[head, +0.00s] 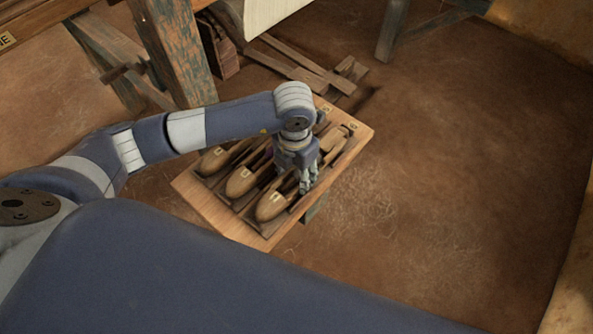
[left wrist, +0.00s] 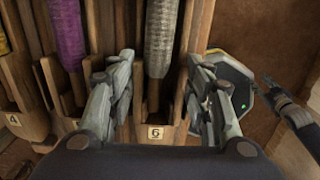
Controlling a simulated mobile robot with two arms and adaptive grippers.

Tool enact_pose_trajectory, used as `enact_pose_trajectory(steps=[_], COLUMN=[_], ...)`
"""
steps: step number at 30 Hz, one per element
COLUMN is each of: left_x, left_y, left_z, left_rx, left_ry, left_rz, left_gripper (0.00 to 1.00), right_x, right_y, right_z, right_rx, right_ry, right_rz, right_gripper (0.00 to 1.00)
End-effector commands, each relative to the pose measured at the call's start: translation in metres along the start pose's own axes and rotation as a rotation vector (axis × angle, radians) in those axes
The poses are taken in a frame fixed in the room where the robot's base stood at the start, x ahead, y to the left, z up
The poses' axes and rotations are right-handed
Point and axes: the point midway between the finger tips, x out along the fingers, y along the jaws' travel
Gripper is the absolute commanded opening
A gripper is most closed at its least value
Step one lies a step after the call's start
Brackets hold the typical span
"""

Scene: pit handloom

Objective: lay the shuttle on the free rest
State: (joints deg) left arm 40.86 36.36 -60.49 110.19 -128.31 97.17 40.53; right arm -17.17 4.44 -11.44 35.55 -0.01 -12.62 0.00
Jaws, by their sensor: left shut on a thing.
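My left gripper (head: 308,182) points down over the wooden stand, shut on the nearest shuttle (head: 270,206) near its middle. In the left wrist view the left gripper (left wrist: 162,95) has its fingers on both sides of this shuttle, which holds grey yarn (left wrist: 160,38) and shows a tag reading 6 (left wrist: 155,132). I cannot tell whether the shuttle touches the stand. Two other shuttles, the middle one (head: 240,181) and the far one (head: 213,160), lie beside it. My fingers and wrist hide part of the stand. I cannot make out a free rest.
The wooden stand (head: 205,204) has a bare near edge. Purple yarn (left wrist: 68,32) lies close left of my fingers in the left wrist view. Loom posts (head: 178,50) and loose planks (head: 293,65) are behind. The earthen floor (head: 450,170) to the right is clear.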

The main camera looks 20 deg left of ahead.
Motion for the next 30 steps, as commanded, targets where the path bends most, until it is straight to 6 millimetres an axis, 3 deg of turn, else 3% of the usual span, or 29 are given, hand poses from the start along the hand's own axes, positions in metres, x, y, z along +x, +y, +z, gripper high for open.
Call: enact_pose_trajectory(steps=[1, 2, 4, 17, 30], left_x=[-0.001, -0.001, -0.001, -0.003, -0.037], left_y=[0.000, 0.000, 0.000, 0.000, 0.000], left_z=[0.001, 0.001, 0.001, 0.000, 0.001], left_rx=[0.000, 0.000, 0.000, 0.000, 0.001], left_ry=[-0.002, -0.002, -0.002, 0.001, -0.001], left_rz=[0.000, 0.000, 0.000, 0.000, 0.000], left_gripper=[0.10, 0.53, 0.69, 0.70, 0.70], right_x=[0.000, 0.000, 0.000, -0.002, -0.025], right_y=[0.000, 0.000, 0.000, 0.000, 0.003], right_z=[0.000, 0.000, 0.000, 0.000, -0.001], right_rx=[0.000, 0.000, 0.000, -0.001, -0.002], right_ry=[0.000, 0.000, 0.000, 0.000, -0.001], right_rz=[0.000, 0.000, 0.000, 0.000, 0.003], right_gripper=[0.40, 0.40, 0.40, 0.40, 0.40])
